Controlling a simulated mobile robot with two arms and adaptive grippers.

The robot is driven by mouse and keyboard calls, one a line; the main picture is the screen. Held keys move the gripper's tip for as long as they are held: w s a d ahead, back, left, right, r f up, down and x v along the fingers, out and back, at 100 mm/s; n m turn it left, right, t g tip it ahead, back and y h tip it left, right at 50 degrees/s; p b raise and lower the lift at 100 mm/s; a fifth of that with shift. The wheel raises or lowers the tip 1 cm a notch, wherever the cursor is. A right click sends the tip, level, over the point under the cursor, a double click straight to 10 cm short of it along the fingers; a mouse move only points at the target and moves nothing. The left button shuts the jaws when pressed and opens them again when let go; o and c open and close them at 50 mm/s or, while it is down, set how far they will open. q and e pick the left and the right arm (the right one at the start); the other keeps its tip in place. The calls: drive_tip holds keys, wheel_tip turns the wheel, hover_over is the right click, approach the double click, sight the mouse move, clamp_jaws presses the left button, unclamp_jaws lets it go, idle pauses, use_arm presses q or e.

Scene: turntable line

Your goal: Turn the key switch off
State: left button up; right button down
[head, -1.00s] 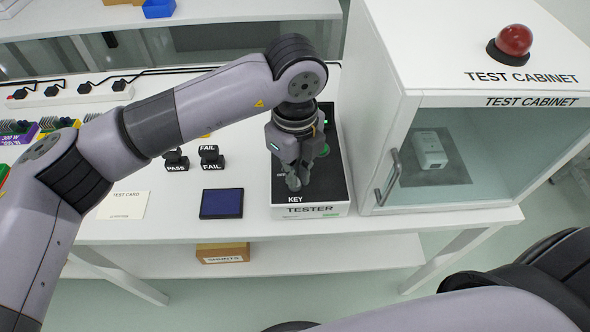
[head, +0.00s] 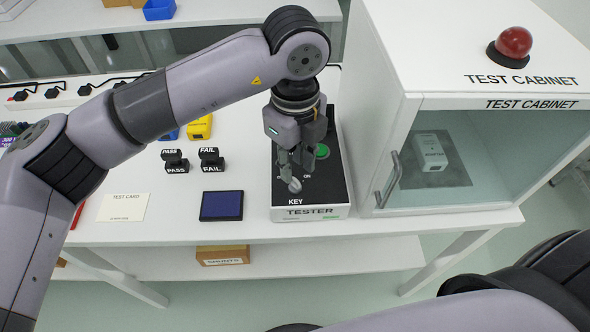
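The tester (head: 311,212) is a box with a black top and white front on the table, labelled KEY and TESTER. My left gripper (head: 294,184) points down at its top, just above the KEY label, where the key switch is. The fingers hide most or all of the key, and I cannot tell whether they grip it. An ON mark shows just right of the fingers. A green button (head: 322,151) shows behind them on the tester. My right gripper is out of view.
The white test cabinet (head: 388,110) stands right of the tester, with a red dome (head: 514,41) on top and a white device (head: 432,152) inside. PASS (head: 175,161) and FAIL (head: 211,159) stamps, a dark blue pad (head: 221,205) and a test card (head: 124,207) lie to the left.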

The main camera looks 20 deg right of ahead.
sight(295, 178)
use_arm(q)
wheel_tip(295, 178, up, 8)
drive_tip(key=shift+r, duration=0.2)
idle(0.5)
